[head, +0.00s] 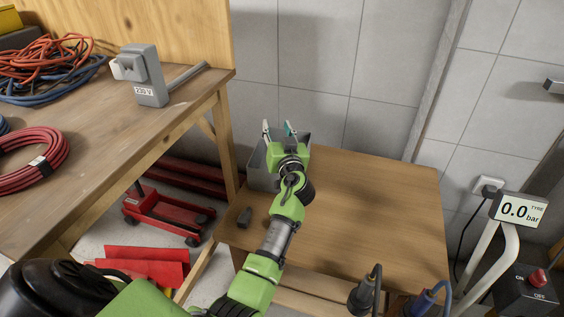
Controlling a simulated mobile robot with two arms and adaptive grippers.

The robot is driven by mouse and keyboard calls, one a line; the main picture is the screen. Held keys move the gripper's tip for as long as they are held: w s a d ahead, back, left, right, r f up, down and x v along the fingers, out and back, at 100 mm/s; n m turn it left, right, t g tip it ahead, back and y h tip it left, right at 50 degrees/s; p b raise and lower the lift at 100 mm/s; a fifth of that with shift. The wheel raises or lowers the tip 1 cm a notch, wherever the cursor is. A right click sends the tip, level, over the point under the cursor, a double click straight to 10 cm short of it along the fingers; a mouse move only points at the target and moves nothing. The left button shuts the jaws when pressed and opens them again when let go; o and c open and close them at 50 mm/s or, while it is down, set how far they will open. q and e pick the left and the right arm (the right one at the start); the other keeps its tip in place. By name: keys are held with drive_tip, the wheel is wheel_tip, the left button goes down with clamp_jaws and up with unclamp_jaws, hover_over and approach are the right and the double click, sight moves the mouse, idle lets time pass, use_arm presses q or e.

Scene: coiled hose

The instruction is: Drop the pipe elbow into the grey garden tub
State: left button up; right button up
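The grey tub (261,176) stands at the back left corner of the low wooden table, against the tiled wall. My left gripper (278,130) is above the tub, pointing away from me, and hides much of its opening. Its two fingers are spread apart, with nothing clearly seen between them; a teal patch shows at the right finger. I cannot make out the pipe elbow for sure. My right gripper is not in view.
A wooden workbench (120,120) at left holds coiled hoses (35,165) and a grey 230 V box (145,75). A red trolley jack (165,215) is beneath. The low table's right side (385,205) is clear. A pressure display (518,209) stands at right.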

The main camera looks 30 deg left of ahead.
use_arm(q)
drive_tip(key=v, duration=0.7)
drive_tip(key=shift+s, duration=0.15)
